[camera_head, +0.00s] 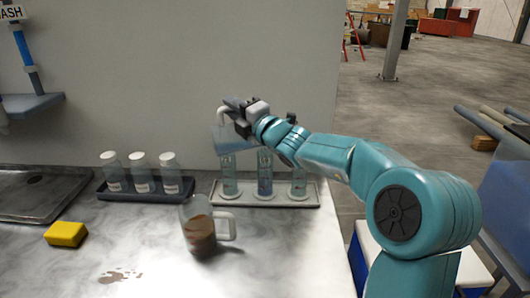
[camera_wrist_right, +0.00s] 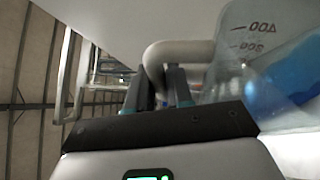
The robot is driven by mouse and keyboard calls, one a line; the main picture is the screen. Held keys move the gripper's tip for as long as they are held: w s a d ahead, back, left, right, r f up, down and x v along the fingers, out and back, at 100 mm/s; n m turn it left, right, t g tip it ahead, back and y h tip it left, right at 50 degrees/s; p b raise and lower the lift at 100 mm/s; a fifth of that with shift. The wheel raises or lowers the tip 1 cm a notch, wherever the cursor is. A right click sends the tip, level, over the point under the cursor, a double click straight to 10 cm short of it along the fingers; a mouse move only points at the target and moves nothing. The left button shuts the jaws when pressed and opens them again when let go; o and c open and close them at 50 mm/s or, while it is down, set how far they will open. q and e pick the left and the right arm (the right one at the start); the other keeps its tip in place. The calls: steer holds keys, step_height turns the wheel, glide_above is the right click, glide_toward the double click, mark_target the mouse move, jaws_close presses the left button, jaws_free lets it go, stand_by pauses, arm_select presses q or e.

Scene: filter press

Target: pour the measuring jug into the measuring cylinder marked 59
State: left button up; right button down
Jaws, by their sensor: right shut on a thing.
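My right gripper (camera_head: 240,112) is shut on the white handle (camera_wrist_right: 178,55) of a clear measuring jug (camera_head: 226,142) with blue liquid. In the right wrist view the jug (camera_wrist_right: 265,60) shows scale marks, and its blue liquid lies to the right. In the head view the jug is above the left one of three measuring cylinders and covers its top; its exact tilt is hard to tell. I cannot read which is marked 59. My left gripper is not in view.
A second jug (camera_head: 198,232) with brown liquid stands in front of the rack. Three capped bottles (camera_head: 142,172) stand in a dark tray (camera_head: 120,194). A yellow sponge (camera_head: 66,234) and a brown spill (camera_head: 118,276) are at the left. The wall (camera_head: 190,70) is close behind.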

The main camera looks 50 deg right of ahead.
steer(key=shift+s+d+r+m+t+h, duration=0.15)
steer(key=shift+s+d+r+m, duration=0.1)
steer(key=shift+d+m, duration=0.25)
steer(key=shift+s+d+r+m+t+h, duration=0.15)
steer(key=shift+s+d+r+m, duration=0.15)
steer(key=shift+m, duration=0.2)
stand_by(0.5)
steer(key=shift+d+m, duration=0.1)
steer(key=shift+m, duration=0.2)
steer(key=shift+d+p, duration=0.15)
steer(key=shift+p, duration=0.15)
